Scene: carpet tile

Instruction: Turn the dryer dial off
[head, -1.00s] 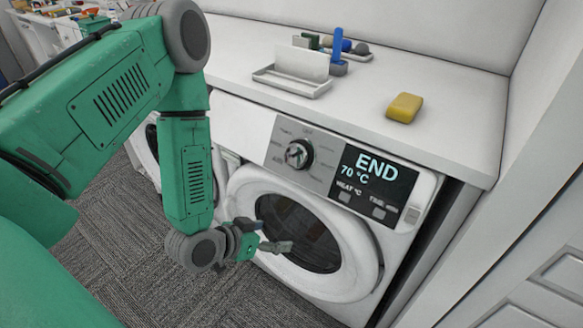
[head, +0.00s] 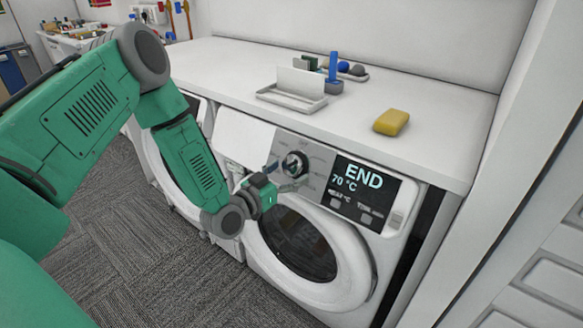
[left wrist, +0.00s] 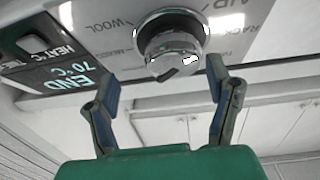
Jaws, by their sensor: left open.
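The dryer dial (head: 295,164) is a round dark and silver knob on the grey control panel of the white dryer (head: 330,270). In the left wrist view the dial (left wrist: 172,45) sits beyond the fingertips, roughly between them, with printed labels such as WOOL around it. The display (head: 364,187) reads END and 70 °C. My left gripper (head: 282,177) is open and just in front of the dial, slightly below it; its two fingers (left wrist: 162,75) are spread and empty in the left wrist view. Whether a finger touches the dial I cannot tell. My right gripper is not in view.
The white counter (head: 430,125) runs above the dryer. A yellow sponge (head: 391,122) and a white tray (head: 292,99) lie on it. A second machine (head: 170,165) stands to the left. The carpet floor (head: 100,230) is clear.

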